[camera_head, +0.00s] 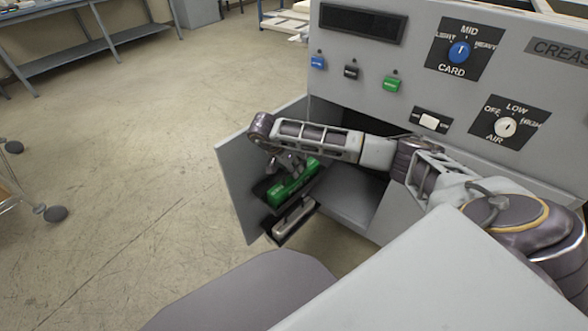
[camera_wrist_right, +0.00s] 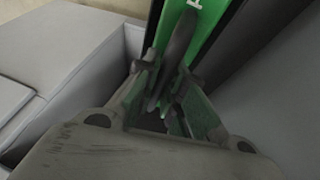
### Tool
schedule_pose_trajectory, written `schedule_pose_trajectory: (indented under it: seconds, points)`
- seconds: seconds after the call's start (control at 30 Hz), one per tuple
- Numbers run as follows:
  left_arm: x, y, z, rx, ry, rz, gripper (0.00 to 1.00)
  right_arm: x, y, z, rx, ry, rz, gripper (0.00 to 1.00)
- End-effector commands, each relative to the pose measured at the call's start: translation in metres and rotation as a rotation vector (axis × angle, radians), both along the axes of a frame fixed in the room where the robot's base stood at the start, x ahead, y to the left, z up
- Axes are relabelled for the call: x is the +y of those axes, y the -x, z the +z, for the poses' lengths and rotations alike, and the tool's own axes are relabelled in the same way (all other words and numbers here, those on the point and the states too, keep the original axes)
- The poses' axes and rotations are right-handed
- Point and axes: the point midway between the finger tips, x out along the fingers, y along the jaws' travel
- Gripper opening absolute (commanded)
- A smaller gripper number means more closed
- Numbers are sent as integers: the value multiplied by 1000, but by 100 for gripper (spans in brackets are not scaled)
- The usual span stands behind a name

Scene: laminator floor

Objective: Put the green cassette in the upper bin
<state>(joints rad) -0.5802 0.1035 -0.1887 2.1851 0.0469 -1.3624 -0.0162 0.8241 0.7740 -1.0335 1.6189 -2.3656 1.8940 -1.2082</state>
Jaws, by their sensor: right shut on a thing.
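The green cassette (camera_head: 292,186) is at the upper bin (camera_head: 263,190), a dark holder on the inner face of the open cabinet door. Whether it is fully seated there I cannot tell. My right gripper (camera_head: 284,164) reaches down from above and is shut on the cassette. In the right wrist view my fingers (camera_wrist_right: 168,82) meet the green cassette (camera_wrist_right: 205,28), which shows a white letter and has dark edges beside it. My left gripper is not in view.
The lower bin (camera_head: 275,236) on the same door holds a silver-grey cassette (camera_head: 294,216). The open door (camera_head: 238,175) and grey machine panel (camera_head: 400,60) border my right arm. The cabinet opening lies behind it. A wheeled cart (camera_head: 15,195) stands far left; the floor between is clear.

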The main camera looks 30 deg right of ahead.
Motion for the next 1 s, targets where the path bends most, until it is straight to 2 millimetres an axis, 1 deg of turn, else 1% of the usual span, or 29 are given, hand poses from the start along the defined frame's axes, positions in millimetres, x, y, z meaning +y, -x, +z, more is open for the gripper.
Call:
schedule_pose_trajectory:
  seconds: [0.03, 0.07, 0.23, 0.57, 0.73, 0.87, 1.0]
  points:
    - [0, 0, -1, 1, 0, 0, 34, 0, 1, -3, 3, 2, 0, 0]
    - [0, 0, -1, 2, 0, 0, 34, 0, 1, -3, 4, 1, 0, 14]
    - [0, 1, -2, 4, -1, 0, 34, 0, 1, -2, 3, 1, 1, 35]
    - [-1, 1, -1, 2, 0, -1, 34, 0, 2, -3, 5, 0, 1, 36]
    - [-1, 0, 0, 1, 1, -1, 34, 2, 1, 0, 3, 1, 1, 36]
    - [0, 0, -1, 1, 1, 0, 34, 5, 0, 8, 2, -1, 1, 36]
    - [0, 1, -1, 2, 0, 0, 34, 11, -2, 22, 1, -1, 1, 36]
